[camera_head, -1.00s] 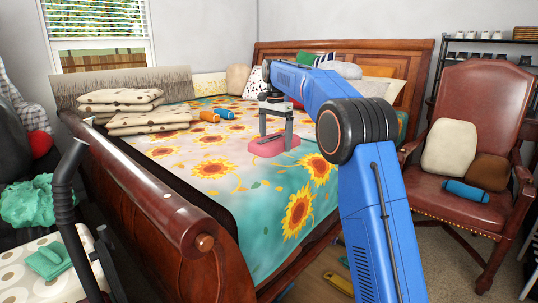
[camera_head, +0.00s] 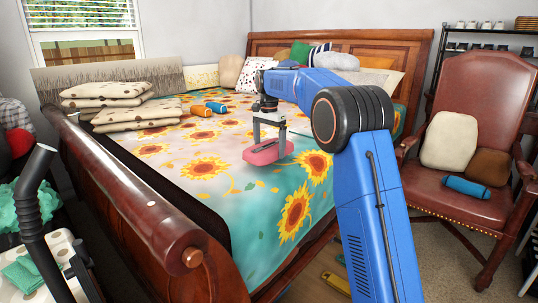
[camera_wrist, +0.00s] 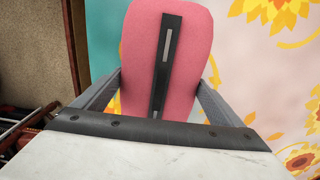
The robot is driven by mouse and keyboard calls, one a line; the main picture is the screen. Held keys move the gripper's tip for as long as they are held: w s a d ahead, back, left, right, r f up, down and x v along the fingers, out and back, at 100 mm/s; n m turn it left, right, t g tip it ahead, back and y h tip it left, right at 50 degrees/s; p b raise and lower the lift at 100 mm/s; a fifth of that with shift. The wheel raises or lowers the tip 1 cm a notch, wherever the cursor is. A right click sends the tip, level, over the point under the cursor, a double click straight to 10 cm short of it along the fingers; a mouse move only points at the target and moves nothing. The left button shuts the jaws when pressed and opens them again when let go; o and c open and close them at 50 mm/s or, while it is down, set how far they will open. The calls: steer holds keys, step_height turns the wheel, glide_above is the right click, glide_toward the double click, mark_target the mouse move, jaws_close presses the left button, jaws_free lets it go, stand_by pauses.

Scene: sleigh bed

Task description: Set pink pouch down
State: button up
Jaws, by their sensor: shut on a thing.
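The pink pouch (camera_head: 268,152) is over the sunflower bedspread (camera_head: 222,225), near the side of the bed. My gripper (camera_head: 268,133) points down and is shut on the pouch. In the wrist view the pouch (camera_wrist: 190,65) fills the middle, with a dark strip and a pale slot down its face. The gripper's grey fingers (camera_wrist: 158,95) press on its left and right edges. I cannot tell for sure whether the pouch's underside touches the bedspread.
Two rolls, orange (camera_head: 201,109) and blue (camera_head: 216,107), lie farther back, beside folded dotted blankets (camera_head: 135,115). Pillows (camera_head: 375,80) line the headboard. The wooden footboard (camera_head: 150,205) is at left. A leather chair (camera_head: 470,95) stands at right. Bedspread around the pouch is clear.

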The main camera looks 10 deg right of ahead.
steer(key=shift+f, duration=1.5)
steer(key=shift+f, duration=0.1)
steer(key=o, duration=1.2)
